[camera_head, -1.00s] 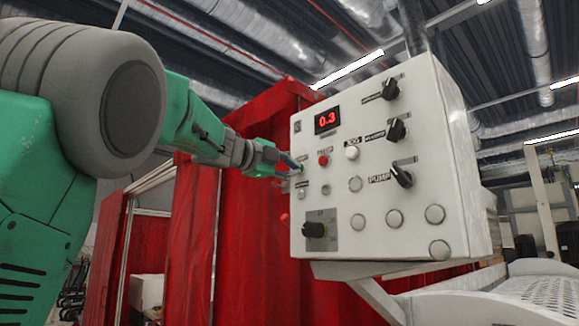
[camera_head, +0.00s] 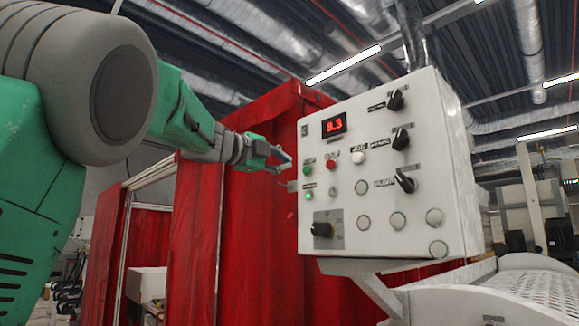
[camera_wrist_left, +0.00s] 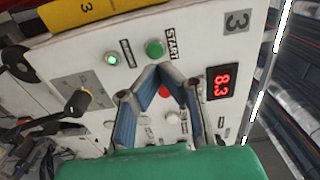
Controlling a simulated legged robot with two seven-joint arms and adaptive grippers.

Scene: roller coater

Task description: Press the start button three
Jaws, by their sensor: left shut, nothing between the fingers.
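The white control box (camera_head: 385,235) hangs at centre right in the head view. Its green start button (camera_head: 307,171) shows at the panel's left side; it also shows in the left wrist view (camera_wrist_left: 155,49), beside the START label. A lit green lamp (camera_head: 308,196) is below it. The red display (camera_head: 334,124) reads 8.3. My left gripper (camera_head: 289,163) is shut and empty, just left of the panel and apart from the start button. In the wrist view its fingertips (camera_wrist_left: 158,70) meet close to the button in the picture. My right gripper is not in view.
A red stop button (camera_head: 331,165) and a white button (camera_head: 358,158) sit right of the start button. Black knobs (camera_head: 405,181) line the right side, and another knob (camera_head: 322,229) is below. Red curtains (camera_head: 250,235) hang behind. A white perforated guard (camera_head: 520,290) is at lower right.

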